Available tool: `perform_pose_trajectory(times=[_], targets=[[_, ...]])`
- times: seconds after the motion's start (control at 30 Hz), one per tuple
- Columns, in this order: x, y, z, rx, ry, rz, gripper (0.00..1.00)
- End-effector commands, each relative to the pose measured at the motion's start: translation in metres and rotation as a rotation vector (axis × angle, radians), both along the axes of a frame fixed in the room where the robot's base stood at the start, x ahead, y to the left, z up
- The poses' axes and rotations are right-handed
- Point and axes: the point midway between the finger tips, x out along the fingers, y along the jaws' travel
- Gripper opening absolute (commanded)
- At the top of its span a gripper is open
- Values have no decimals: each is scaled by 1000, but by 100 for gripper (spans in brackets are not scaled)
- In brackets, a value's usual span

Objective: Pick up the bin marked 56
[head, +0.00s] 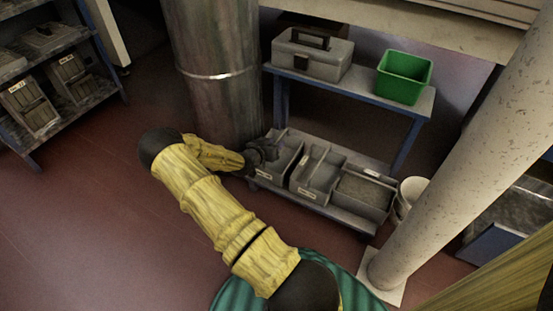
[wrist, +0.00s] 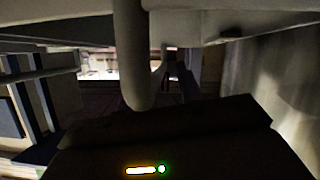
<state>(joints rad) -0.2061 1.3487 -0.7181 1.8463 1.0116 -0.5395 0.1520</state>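Three grey open-topped bins stand in a row on the lower shelf of a blue-framed rack in the head view: a left bin (head: 283,158), a middle bin (head: 316,174) and a right bin (head: 364,193). Each has a small pale label; the numbers are too small to read, so I cannot tell which is 56. My gripper (head: 262,151) is at the left bin's left rear edge; contact is unclear. In the wrist view a dark part of my gripper with small lights fills the bottom, and a pale rounded bar hangs close in the middle. The fingertips cannot be made out.
The rack's upper shelf (head: 344,90) holds a grey toolbox (head: 312,55) and a green bin (head: 404,76) above the grey bins. A thick metal column (head: 213,65) stands close at the left. A white bucket (head: 411,192) and pale pillar (head: 451,145) stand at the right.

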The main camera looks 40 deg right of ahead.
Motion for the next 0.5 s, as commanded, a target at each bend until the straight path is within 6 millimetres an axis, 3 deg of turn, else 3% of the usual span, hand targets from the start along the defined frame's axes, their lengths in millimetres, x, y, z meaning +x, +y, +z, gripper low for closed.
perform_pose_trajectory(times=[0.17, 0.37, 0.5], targets=[[0, 0, 0, 0, 0, 0, 36], [0, 0, 0, 0, 0, 0, 1], [0, 0, 0, 0, 0, 0, 0]])
